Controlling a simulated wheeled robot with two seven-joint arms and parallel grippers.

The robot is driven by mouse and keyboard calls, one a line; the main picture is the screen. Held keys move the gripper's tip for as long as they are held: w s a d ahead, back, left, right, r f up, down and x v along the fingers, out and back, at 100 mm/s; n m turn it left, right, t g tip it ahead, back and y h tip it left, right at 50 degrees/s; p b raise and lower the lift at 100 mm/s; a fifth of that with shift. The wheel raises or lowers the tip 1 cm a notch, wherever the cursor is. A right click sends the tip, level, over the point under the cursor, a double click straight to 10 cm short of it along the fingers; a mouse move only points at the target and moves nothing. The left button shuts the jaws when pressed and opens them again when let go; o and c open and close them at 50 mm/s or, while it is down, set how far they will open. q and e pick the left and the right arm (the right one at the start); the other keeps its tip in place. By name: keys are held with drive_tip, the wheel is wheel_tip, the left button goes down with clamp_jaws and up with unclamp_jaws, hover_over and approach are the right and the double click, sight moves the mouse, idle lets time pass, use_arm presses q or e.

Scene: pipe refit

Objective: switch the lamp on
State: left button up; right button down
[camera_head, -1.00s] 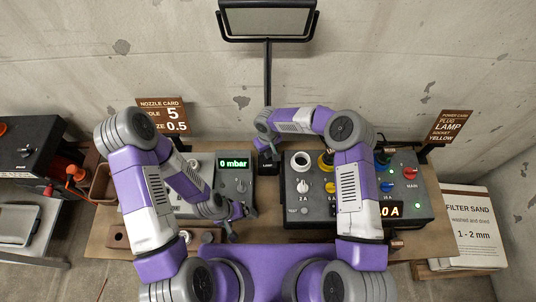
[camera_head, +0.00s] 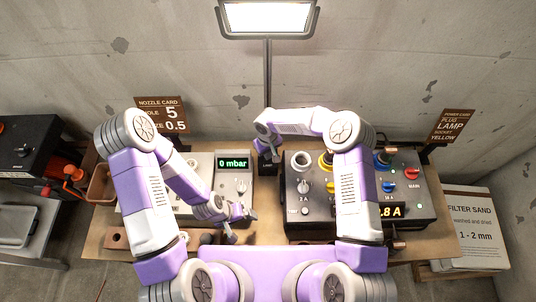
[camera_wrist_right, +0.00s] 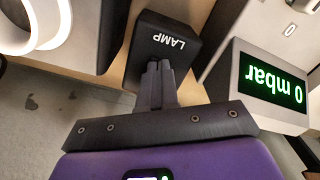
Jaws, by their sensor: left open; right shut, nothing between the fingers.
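The lamp (camera_head: 267,17) stands on a dark post at the back and its panel is lit bright white. Its small black switch box, marked LAMP (camera_wrist_right: 168,50), shows in the right wrist view. My right gripper (camera_wrist_right: 158,68) is shut and empty, with its fingertips at the face of that box; whether they touch it I cannot tell. In the head view my right gripper (camera_head: 268,158) is between the two consoles, mostly hiding the box. My left gripper (camera_head: 240,222) is open and empty in front of the left console.
The left console's display (camera_wrist_right: 272,76) reads 0 mbar. The right power box (camera_head: 412,212) has coloured sockets and switches, and its partly hidden display ends in .8 A. A power card (camera_head: 450,125) reads plug LAMP, socket YELLOW. A nozzle card (camera_head: 162,114) stands at the back left.

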drive_tip(key=shift+r+p, duration=1.3)
drive_tip(key=shift+r, duration=2.15)
use_arm(q)
wheel_tip(320, 180, up, 2)
drive_tip(key=shift+r, duration=0.25)
